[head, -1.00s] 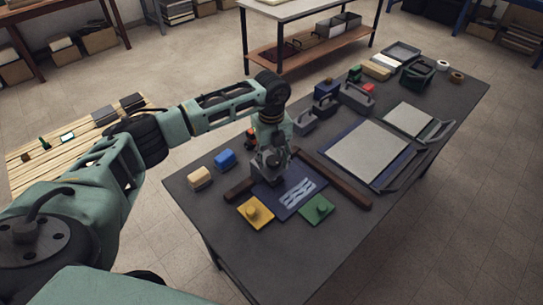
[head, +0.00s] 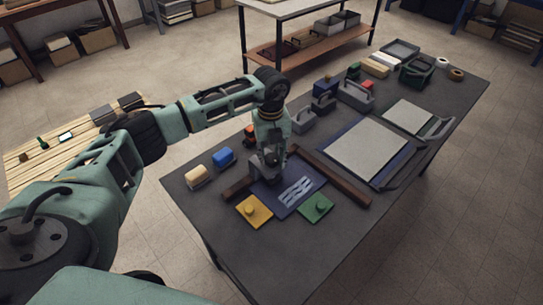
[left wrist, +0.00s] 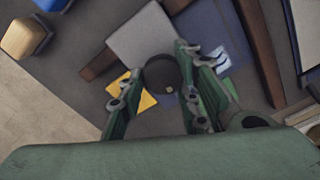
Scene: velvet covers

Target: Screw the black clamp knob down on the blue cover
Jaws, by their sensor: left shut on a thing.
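The blue cover (head: 272,198) lies flat on the dark table, with pale wavy stripes on its top. My left gripper (head: 267,172) points down over its far left part. In the left wrist view, the gripper's two green fingers (left wrist: 158,95) stand on either side of the round black clamp knob (left wrist: 160,72) and are shut on it. A grey block (left wrist: 140,32) shows beside the knob. In the head view the gripper hides the knob, so I cannot see how far down it sits. My right gripper is in neither view.
A yellow plate (head: 254,210) and a green plate (head: 317,207) lie at the cover's near edge. Brown bars (head: 335,180) flank the cover. Beige (head: 196,176) and blue (head: 223,158) blocks stand left. The near table end is clear.

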